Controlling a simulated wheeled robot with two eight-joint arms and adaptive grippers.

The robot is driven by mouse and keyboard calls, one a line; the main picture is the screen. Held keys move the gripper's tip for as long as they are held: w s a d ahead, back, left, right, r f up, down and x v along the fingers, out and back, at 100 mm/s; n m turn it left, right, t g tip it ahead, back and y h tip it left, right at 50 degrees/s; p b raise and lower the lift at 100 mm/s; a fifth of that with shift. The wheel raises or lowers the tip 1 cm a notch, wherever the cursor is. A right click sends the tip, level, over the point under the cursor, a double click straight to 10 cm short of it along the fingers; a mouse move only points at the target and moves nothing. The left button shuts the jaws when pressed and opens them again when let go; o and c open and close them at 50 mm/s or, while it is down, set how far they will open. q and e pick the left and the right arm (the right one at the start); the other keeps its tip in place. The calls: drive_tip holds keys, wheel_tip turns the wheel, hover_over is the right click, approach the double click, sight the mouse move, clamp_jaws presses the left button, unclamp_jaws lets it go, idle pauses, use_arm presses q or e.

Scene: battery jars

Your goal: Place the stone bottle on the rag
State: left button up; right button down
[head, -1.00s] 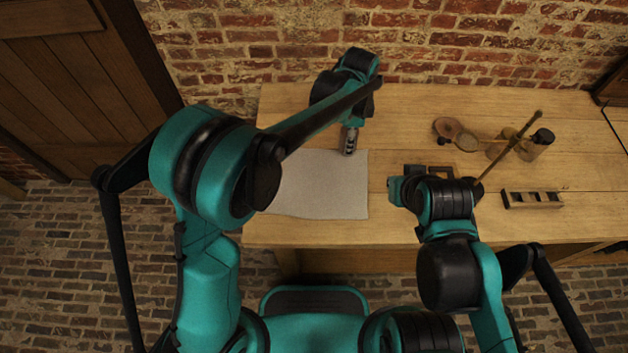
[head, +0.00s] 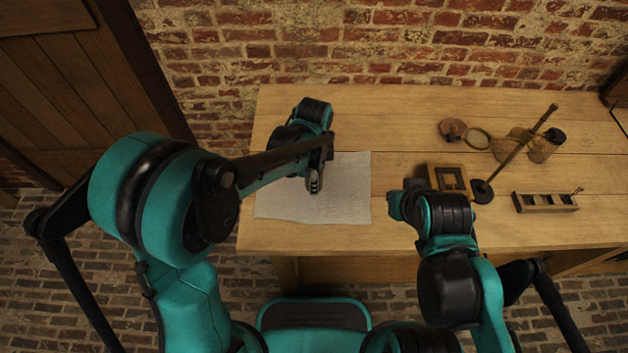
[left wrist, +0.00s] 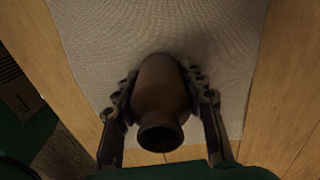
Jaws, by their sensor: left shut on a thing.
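The stone bottle (left wrist: 161,98) is a brown jar with a round dark mouth. In the left wrist view my left gripper (left wrist: 163,92) is shut on it, a finger on each side of its body. The rag (left wrist: 85,40) is a pale grey cloth beneath the bottle; it also lies flat on the table's left part in the head view (head: 350,180). There my left gripper (head: 315,187) is over the rag and the bottle is hidden. I cannot tell whether the bottle touches the rag. My right gripper (head: 394,205) is by the table's front edge, its fingers not clear.
On the wooden table (head: 400,120), right of the rag, are a square wooden frame (head: 446,178), a stand with a slanting rod (head: 520,145), a brown jar (head: 541,150) and a slotted wooden rack (head: 545,203). A brick wall rises behind. The back left of the table is clear.

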use_arm(q)
drive_tip(key=shift+s+f+b, duration=0.1)
drive_tip(key=shift+f+b, duration=0.35)
clamp_jaws()
drive_tip(key=o, duration=1.1)
unclamp_jaws()
drive_tip(key=shift+o, duration=0.9)
